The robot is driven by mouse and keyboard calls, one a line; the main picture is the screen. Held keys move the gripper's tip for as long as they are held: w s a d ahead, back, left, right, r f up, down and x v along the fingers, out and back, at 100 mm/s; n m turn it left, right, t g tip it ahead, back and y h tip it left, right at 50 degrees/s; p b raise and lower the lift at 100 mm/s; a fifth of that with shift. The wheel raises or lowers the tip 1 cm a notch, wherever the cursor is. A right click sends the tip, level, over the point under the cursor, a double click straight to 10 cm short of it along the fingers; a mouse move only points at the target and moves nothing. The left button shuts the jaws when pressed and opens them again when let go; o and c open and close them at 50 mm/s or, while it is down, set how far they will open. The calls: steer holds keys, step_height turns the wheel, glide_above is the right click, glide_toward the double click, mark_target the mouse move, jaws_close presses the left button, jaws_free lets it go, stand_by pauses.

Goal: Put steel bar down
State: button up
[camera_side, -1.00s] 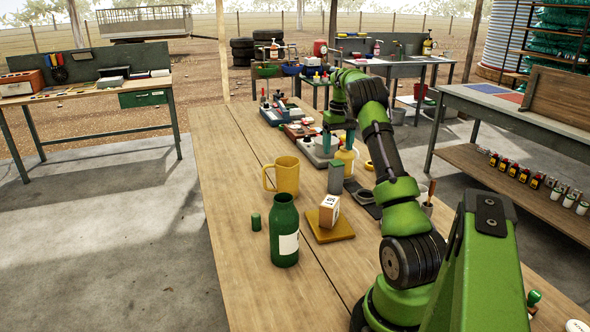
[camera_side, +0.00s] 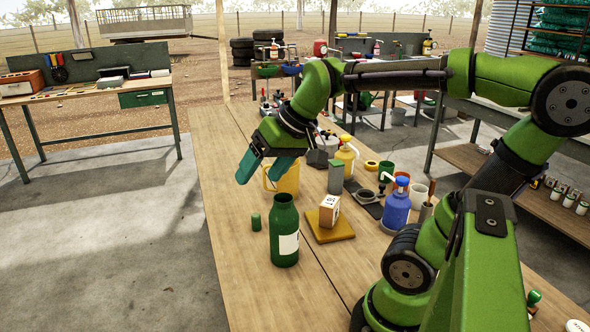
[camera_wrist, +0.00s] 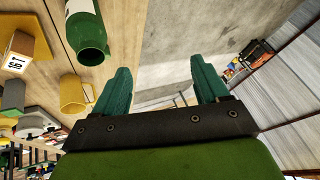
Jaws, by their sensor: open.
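My gripper (camera_side: 262,168) is open, with nothing between its two teal fingers. In the side view it hangs above the left edge of the bench, in front of the yellow mug (camera_side: 287,180). The wrist view shows the spread fingers (camera_wrist: 160,68) with only floor and wall beyond. I cannot tell for sure which thing is the steel bar. A grey upright block (camera_side: 335,180) stands behind the wooden cube, and a dark grey piece (camera_side: 317,158) lies just right of my gripper. Both are apart from the fingers.
A blue pump bottle (camera_side: 396,207) and yellow pump bottle (camera_side: 346,158) stand right. The bench's front left is clear.

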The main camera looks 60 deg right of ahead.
steer(key=s+a+f+t, duration=0.1)
steer(key=s+a+f, duration=0.2)
steer(key=s+a, duration=0.2)
steer(key=shift+a+n+y, duration=0.2)
steer(key=shift+n+y, duration=0.2)
stand_by(0.9)
